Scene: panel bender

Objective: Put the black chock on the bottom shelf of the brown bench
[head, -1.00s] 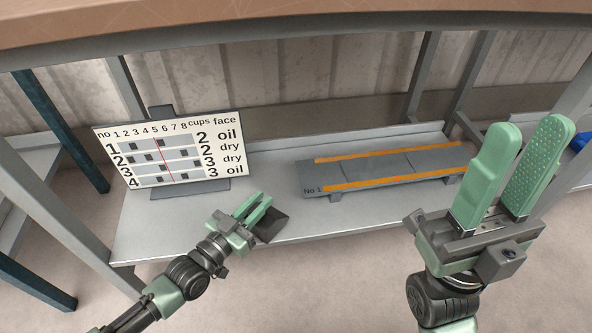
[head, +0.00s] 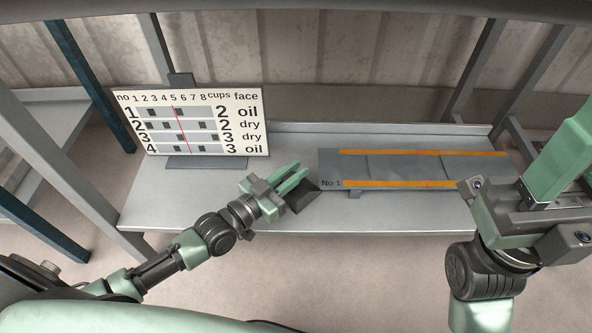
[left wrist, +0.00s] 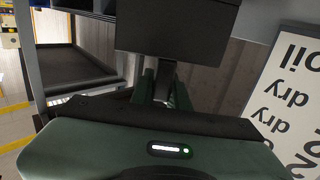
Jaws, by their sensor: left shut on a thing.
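The black chock (head: 300,198) is a small dark wedge-like block in the head view. My left gripper (head: 290,183) is shut on it, over the front middle of the grey bottom shelf (head: 185,210). I cannot tell whether the chock touches the shelf. In the left wrist view a dark block, apparently the chock (left wrist: 178,25), fills the top middle, beyond the fingers. The bench's underside edge (head: 300,10) crosses the top of the head view. My right gripper is at the right edge, empty as far as seen, with one finger cut off.
A sign board (head: 195,120) stands at the shelf's left. A grey plate with orange strips, marked No 1 (head: 400,167), rests on the shelf's right, close to the chock. Bare shelf shows at the front left. A bench leg (head: 65,180) stands at left.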

